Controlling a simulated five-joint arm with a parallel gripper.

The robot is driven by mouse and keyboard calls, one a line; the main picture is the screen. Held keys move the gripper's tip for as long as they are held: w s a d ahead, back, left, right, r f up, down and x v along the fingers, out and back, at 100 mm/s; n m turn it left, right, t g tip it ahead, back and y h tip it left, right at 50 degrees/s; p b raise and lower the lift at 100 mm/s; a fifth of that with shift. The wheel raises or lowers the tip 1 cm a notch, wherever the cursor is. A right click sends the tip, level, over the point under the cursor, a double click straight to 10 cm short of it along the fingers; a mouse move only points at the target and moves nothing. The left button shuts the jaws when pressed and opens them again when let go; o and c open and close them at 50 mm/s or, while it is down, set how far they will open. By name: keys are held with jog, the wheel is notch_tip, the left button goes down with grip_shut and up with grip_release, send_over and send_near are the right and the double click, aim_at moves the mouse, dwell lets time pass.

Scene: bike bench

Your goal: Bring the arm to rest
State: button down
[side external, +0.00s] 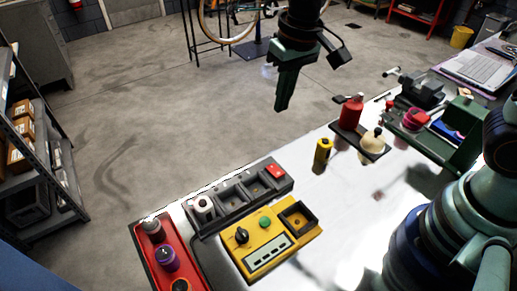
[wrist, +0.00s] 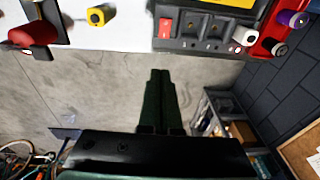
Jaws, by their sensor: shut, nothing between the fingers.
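My gripper (side external: 281,107) is dark green and hangs in the air beyond the far edge of the white bench (side external: 345,217), over the grey floor. Its fingers point down and are shut with nothing between them. In the wrist view the two fingers (wrist: 160,74) lie side by side, touching, with floor behind them. My gripper is apart from everything on the bench.
On the bench are a yellow box (side external: 268,250) with a knob and green button, a dark compartment tray (side external: 240,199), a red tray (side external: 150,258), a yellow cylinder (side external: 322,152) and a red bottle (side external: 351,112). Shelving (side external: 42,150) stands left. The floor (side external: 130,120) is mostly clear.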

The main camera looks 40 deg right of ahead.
jog(key=s+d+r+t, duration=0.2)
jog(key=s+d+r, duration=0.1)
jog(key=d, duration=0.4)
jog(key=s+d+r+t, duration=0.2)
jog(key=s+d+r, duration=0.1)
jog(key=d, duration=0.4)
jog(key=shift+s+d+r+h, duration=0.2)
jog(key=shift+s+r+h, duration=0.1)
jog(key=shift+s, duration=0.3)
